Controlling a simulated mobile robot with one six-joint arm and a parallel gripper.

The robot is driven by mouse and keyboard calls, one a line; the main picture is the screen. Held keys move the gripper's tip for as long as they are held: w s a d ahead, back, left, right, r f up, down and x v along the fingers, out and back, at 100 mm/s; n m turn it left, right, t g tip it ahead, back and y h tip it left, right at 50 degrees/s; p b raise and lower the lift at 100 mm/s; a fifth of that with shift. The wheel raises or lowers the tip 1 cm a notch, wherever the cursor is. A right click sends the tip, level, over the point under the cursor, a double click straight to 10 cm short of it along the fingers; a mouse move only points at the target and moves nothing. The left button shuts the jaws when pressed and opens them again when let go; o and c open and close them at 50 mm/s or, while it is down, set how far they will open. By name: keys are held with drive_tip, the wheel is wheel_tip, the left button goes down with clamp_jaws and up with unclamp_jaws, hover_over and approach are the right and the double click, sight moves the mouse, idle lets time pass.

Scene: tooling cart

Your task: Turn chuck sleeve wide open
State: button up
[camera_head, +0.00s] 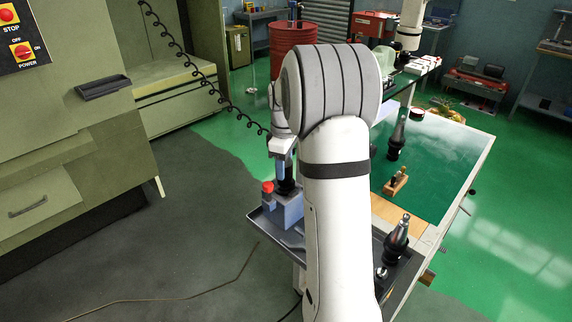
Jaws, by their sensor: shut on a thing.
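My gripper (281,168) points down left of my large white arm, which hides part of the view. Its fingers are shut at the top of a dark chuck (287,186). The chuck stands upright in a blue-grey block (291,212). The sleeve is small and partly covered by the fingers, so how far it is turned cannot be told. A red-topped piece (268,187) stands at the block's left side.
A dark tray (262,226) lies under the block. Right of my arm, black tool holders stand on the cart (397,140) and near its front (396,240). A small wooden stand (396,186) is between them.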

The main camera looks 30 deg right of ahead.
drive_tip(key=n, duration=0.4)
drive_tip(key=shift+n, duration=0.3)
idle(0.3)
drive_tip(key=o, duration=1)
drive_tip(key=shift+r+b, duration=0.4)
drive_tip(key=shift+r, duration=3.5)
